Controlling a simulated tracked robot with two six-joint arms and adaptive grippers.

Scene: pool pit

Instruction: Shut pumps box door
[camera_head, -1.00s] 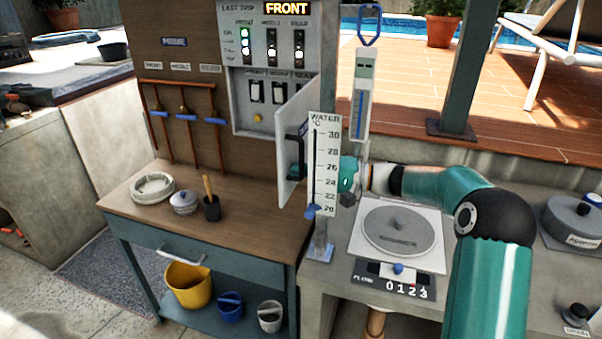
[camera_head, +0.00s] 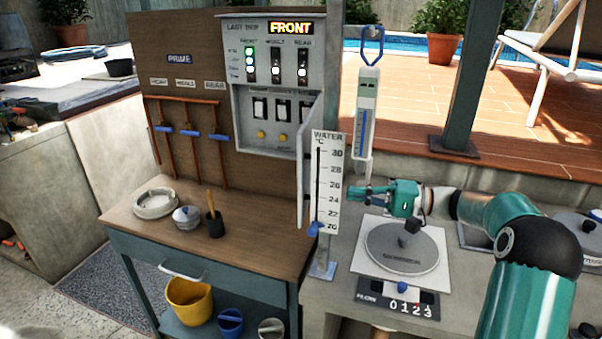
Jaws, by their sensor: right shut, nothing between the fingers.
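The grey pumps box (camera_head: 270,80) is mounted on the brown panel, with switches and yellow buttons on its front. Its door (camera_head: 312,150) hangs open at the box's right side, pointing out toward me and seen nearly edge-on. The water thermometer board hides part of its lower end. I cannot make out its handle. My right gripper (camera_head: 352,191) comes from the right and points left, shut and empty. Its fingertips are just right of the thermometer board, apart from the door in the picture. My left gripper is not in view.
The water thermometer board (camera_head: 327,185) stands between the door and my right gripper. A hanging thermometer (camera_head: 366,115) is just above the gripper. A round lid (camera_head: 402,250) lies below it. The wooden counter (camera_head: 255,235) holds a white ring, a small pot and a dark cup.

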